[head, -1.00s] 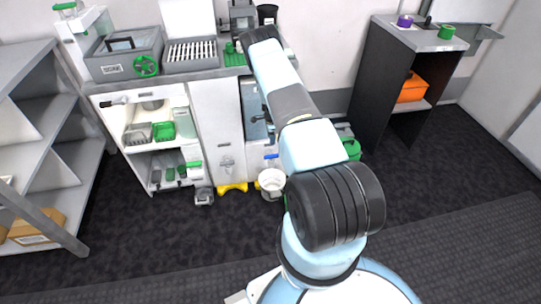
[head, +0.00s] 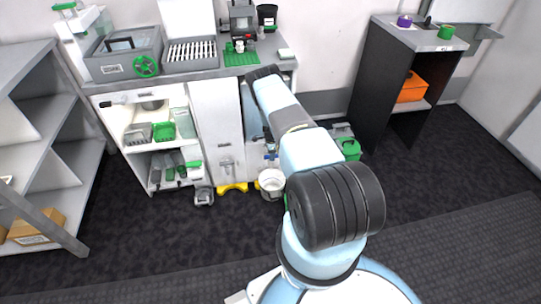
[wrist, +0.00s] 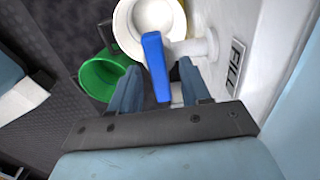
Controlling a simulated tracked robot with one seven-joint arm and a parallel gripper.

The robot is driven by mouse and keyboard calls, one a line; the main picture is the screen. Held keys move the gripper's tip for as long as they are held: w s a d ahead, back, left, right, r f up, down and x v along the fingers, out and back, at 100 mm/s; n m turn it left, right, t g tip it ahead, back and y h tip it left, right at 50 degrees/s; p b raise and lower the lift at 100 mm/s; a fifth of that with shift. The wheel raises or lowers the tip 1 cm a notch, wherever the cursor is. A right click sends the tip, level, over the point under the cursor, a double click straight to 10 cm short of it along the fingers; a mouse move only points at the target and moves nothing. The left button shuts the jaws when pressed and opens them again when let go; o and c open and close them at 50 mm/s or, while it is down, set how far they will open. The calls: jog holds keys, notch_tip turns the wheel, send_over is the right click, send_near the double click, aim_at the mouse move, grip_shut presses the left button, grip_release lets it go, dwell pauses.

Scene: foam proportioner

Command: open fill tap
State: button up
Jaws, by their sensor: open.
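The fill tap shows in the wrist view as a blue lever handle (wrist: 156,66) on a white spout (wrist: 198,47), beside a label (wrist: 235,66) reading FILL on a white panel. My gripper (wrist: 161,70) is open, its two light-blue fingers on either side of the handle. I cannot tell whether either finger touches it. In the head view, the blue handle (head: 271,156) is small, below my forearm and above a white bucket (head: 271,186). The gripper is hard to make out there.
The white bucket (wrist: 150,14) and a green bucket (wrist: 104,74) are below the tap in the wrist view. The counter (head: 180,78) carries grey boxes and a machine (head: 241,22). A shelf (head: 48,150) stands left.

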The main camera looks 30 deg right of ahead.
jog(key=shift+f, duration=0.15)
grip_shut()
dwell(0.4)
